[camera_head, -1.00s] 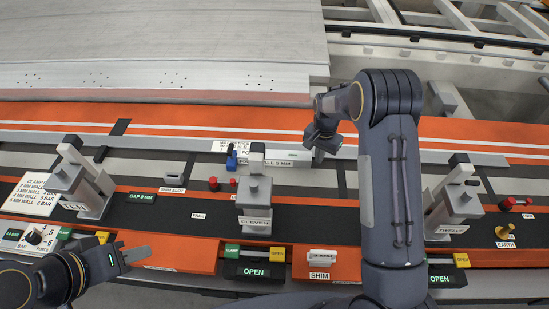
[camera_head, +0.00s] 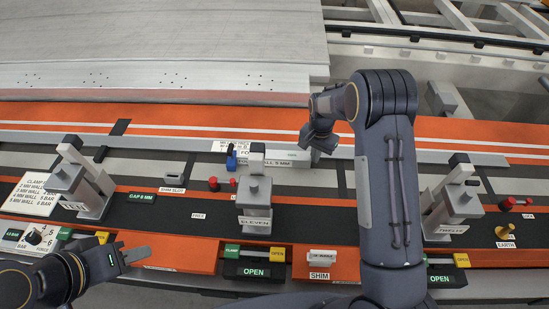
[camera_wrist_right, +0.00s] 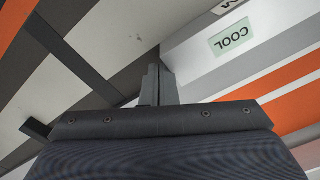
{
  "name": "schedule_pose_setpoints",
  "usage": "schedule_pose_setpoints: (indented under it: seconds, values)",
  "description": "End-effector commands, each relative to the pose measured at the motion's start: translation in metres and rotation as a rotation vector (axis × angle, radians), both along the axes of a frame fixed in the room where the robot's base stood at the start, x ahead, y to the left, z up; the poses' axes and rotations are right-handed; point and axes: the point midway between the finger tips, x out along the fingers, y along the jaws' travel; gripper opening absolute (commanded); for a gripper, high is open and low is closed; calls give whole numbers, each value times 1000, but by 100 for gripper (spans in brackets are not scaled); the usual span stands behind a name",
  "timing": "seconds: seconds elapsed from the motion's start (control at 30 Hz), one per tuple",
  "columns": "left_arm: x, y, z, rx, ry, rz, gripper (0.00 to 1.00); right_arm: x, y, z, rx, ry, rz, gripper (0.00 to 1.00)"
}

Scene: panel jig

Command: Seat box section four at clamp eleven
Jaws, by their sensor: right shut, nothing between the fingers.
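Box section four (camera_head: 278,154) is a pale bar with a wall label and a small green tag, lying behind clamp eleven (camera_head: 255,195). In the right wrist view its end (camera_wrist_right: 240,45) shows a green COOL tag. Clamp eleven is a grey upright block with a dark top; its front panel reads OPEN. My right gripper (camera_head: 316,153) is shut and empty at the right end of the section. In the wrist view its fingers (camera_wrist_right: 157,83) are close beside the section; contact is unclear. My left gripper (camera_head: 133,256) is at front left, away from the section, its jaw opening unclear.
Clamp ten (camera_head: 80,185) stands to the left and clamp twelve (camera_head: 452,207) to the right. A blue piece (camera_head: 231,160) stands behind clamp eleven, near the section's left end. A shim holder (camera_head: 320,262) is in front. A large pale panel (camera_head: 150,45) lies behind.

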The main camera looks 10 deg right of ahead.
Motion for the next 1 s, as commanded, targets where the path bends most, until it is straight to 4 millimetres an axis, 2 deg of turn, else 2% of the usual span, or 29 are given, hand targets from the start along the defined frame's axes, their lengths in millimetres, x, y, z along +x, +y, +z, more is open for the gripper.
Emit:
schedule_pose_setpoints:
  seconds: [0.63,1.0]
  values:
    - [0,0,-2,0,0,0,36,-5,-19,1,0,0,-1,0]
    - [0,0,15,0,0,0,36,-5,-19,28,-1,-2,0,0]
